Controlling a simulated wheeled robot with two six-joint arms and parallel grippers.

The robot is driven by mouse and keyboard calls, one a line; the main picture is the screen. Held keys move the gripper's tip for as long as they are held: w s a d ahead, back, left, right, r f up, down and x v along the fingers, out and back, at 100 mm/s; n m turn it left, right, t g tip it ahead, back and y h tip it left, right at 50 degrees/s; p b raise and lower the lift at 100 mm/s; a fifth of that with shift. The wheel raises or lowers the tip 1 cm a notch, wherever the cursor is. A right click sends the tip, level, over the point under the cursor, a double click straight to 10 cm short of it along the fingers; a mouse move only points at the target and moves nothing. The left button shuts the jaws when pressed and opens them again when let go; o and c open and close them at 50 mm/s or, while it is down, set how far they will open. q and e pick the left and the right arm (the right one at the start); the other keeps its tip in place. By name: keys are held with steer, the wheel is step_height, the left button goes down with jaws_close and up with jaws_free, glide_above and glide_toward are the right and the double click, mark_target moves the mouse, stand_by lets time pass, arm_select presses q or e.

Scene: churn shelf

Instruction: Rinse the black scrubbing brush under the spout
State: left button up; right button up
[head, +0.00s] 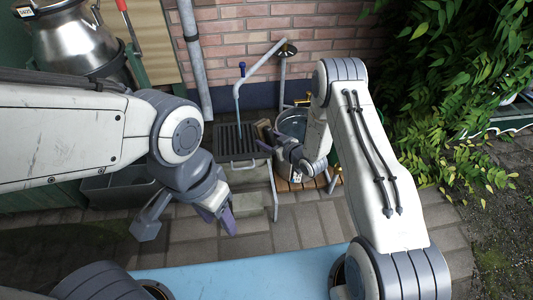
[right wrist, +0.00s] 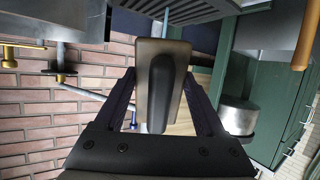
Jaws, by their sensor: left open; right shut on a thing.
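The black scrubbing brush (right wrist: 160,95) shows in the right wrist view as a tan-brown block with a black grip. My right gripper (head: 268,140) is shut on it; the brush (head: 262,128) is partly hidden in the head view. It is just right of the thin pale-blue water stream (head: 239,115), which falls from the spout (head: 240,85) onto the grate of the basin (head: 238,158). Whether brush and water touch is unclear. My left gripper (head: 187,222) is open and empty above the paving, at the left front of the basin.
A metal bucket (head: 293,120) stands on a wooden stand right of the basin, close to my right gripper. A brick wall (head: 230,35) closes the back. A milk churn (head: 78,42) is at upper left, and leafy branches (head: 430,90) are at right. Paving (head: 285,230) in front is free.

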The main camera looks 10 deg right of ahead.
steer(key=shift+w+a+f+y+b, duration=0.3)
steer(key=shift+w+f+b, duration=0.05)
steer(key=shift+f+b, duration=0.2)
arm_select(q)
step_height(320, 180, down, 11)
steer(key=b, duration=0.9)
steer(key=shift+f, duration=0.2)
arm_select(e)
steer(key=w+r+x, duration=0.1)
steer(key=r+x, duration=0.2)
steer(key=x, duration=1.2)
steer(key=shift+w+a, duration=0.2)
steer(key=shift+a, duration=0.1)
arm_select(q)
step_height(320, 180, up, 9)
steer(key=p, duration=0.8)
steer(key=shift+p, duration=0.4)
arm_select(e)
steer(key=s+r, duration=0.2)
steer(key=s, duration=1.2)
arm_select(q)
steer(key=shift+r, duration=0.1)
